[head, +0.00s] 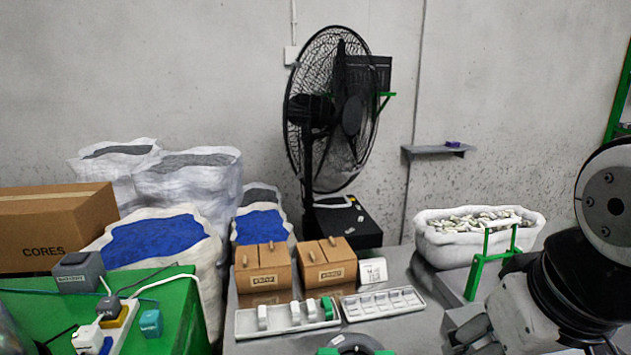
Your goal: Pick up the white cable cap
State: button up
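I cannot tell for certain which thing is the white cable cap. Several upright white pieces (295,313) stand in a long white tray (246,326) on the grey table, with a green piece (327,307) at its right end. A white plug (88,337) with a white cable also sits on a power strip at the lower left. My arm shows at the right edge, over the table's right side. My gripper cannot be made out in this view.
A second white tray (383,303) lies to the right, with two brown boxes (264,267) (327,262) behind. A white sack (432,233) of small pieces and a green frame (478,271) stand at the right. A dark ring-shaped thing (355,342) is cut off at the bottom edge.

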jog(key=shift+s+r+m, duration=0.1)
jog(key=shift+s+m, duration=0.2)
jog(key=shift+s, duration=0.75)
jog(key=c, duration=0.3)
jog(key=w+a+f+m+g, duration=0.25)
jog(key=w+a+f, duration=0.25)
jog(key=w+f, duration=0.4)
jog(key=w+a+f+m+g, duration=0.1)
jog(key=w+a+f+m, duration=0.35)
jog(key=w, duration=0.75)
jog(key=shift+g, duration=0.45)
jog(key=shift+w+a+f+p, duration=0.1)
jog(key=shift+w+a+f, duration=0.7)
jog(key=shift+f, duration=3.8)
jog(key=shift+w+a+f+p, duration=0.2)
jog(key=shift+a+f, duration=1.05)
jog(key=shift+f, duration=3.35)
jog(key=shift+w+a+f, duration=0.6)
jog(key=shift+a+f, duration=0.4)
jog(key=shift+f, duration=3.6)
jog(key=c, duration=0.9)
jog(key=shift+r, duration=0.15)
